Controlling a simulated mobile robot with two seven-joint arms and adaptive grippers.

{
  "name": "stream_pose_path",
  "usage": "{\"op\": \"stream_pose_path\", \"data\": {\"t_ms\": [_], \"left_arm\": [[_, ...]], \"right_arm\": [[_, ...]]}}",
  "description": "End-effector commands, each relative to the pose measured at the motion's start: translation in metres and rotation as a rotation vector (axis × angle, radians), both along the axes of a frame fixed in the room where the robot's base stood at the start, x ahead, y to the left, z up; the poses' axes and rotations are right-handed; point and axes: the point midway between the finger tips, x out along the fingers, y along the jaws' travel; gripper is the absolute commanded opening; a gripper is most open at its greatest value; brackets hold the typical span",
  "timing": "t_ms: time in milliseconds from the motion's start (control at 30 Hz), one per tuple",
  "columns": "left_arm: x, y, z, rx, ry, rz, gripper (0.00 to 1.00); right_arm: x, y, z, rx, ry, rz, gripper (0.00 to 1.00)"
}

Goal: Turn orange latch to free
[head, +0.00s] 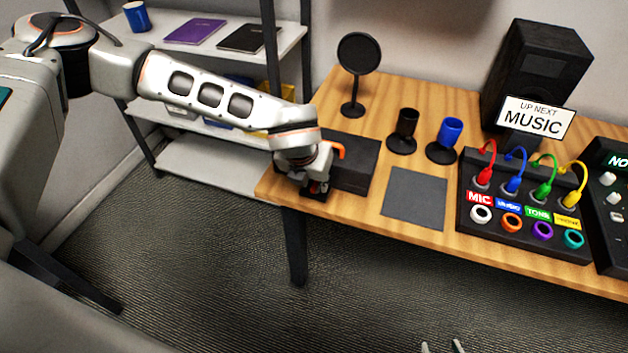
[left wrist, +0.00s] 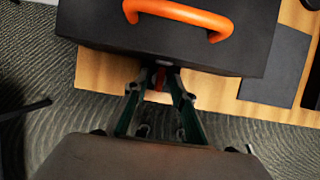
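A black case (head: 358,158) sits at the left end of the wooden table. The left wrist view shows the case (left wrist: 160,48) close up, with an arched orange handle (left wrist: 178,14) on it; the handle also shows in the head view (head: 338,150). A small red-orange piece, perhaps the latch (left wrist: 160,77), is at the case's front edge. My left gripper (left wrist: 158,82) has its fingertips on either side of this piece; I cannot tell whether they touch it. In the head view my left gripper (head: 317,188) is at the case's front. My right gripper (head: 441,346) shows only two spaced tips at the bottom edge.
A grey mat (head: 414,198) lies right of the case. Behind stand a round black stand (head: 358,55), a black cup (head: 404,125) and a blue cup (head: 450,132). A panel with coloured cables (head: 522,215) is further right. A shelf (head: 205,165) stands left; the floor in front is clear.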

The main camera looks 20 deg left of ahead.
Motion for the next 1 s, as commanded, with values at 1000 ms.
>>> {"op": "stream_pose_path", "data": {"t_ms": [1000], "left_arm": [[0.0,0.004,0.002,-0.002,0.001,-0.249,0.0]], "right_arm": [[0.007,0.001,0.017,0.012,-0.018,-0.003,0.4]]}}
